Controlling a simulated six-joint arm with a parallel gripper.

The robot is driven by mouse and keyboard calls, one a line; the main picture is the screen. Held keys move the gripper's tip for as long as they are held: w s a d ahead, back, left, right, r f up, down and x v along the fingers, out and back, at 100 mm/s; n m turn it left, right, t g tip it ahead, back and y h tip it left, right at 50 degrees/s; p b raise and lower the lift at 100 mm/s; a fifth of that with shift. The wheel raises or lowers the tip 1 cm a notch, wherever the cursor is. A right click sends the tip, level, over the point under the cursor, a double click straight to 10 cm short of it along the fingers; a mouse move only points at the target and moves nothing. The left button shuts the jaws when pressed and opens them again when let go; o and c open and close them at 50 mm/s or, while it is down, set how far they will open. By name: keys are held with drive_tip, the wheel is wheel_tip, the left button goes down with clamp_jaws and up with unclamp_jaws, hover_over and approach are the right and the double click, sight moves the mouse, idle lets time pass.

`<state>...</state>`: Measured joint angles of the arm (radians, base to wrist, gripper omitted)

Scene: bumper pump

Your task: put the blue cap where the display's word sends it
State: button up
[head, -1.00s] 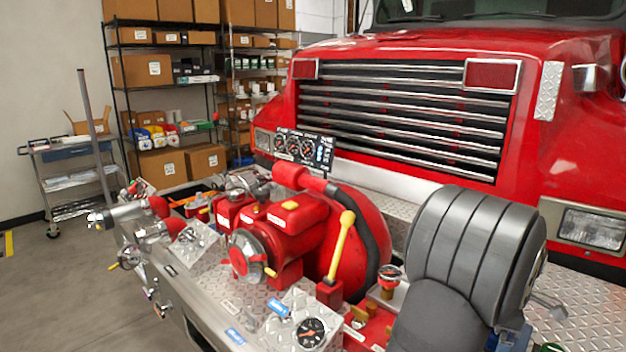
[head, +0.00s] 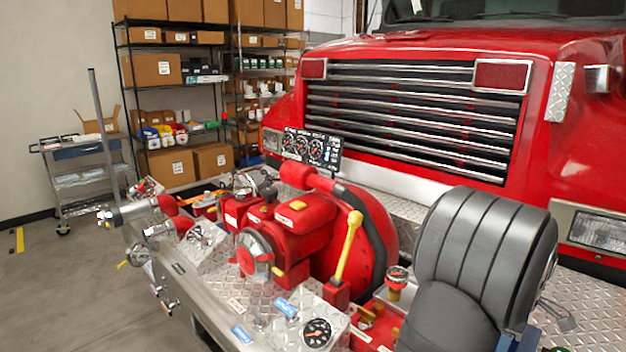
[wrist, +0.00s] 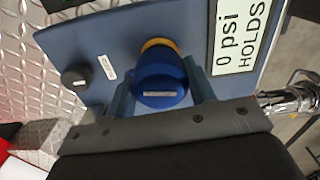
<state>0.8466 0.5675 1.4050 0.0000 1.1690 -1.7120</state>
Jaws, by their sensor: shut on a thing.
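The blue cap (wrist: 160,82) is in the middle of the wrist view, with a pale label on its face. An orange-yellow ring (wrist: 158,44) shows just behind its upper edge. My gripper (wrist: 162,88) is shut on the cap, with one blue-grey finger at each side. A pale sign (wrist: 238,35) at the upper right of the wrist view reads "0 psi" and "HOLDS"; part of it is cut off. I cannot make out the cap or the gripper tips in the head view. I cannot tell whether the cap is seated on something.
A blue-grey panel (wrist: 105,40) lies behind the cap, with a black knob (wrist: 75,76) at left. The head view shows a red pump (head: 300,225), a yellow lever (head: 347,245), a round gauge (head: 317,332) and a gauge panel (head: 312,148) before the truck grille.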

drive_tip(key=shift+n, duration=1.1)
drive_tip(key=shift+r, duration=0.15)
drive_tip(key=shift+r, duration=1.4)
drive_tip(key=shift+r, duration=2)
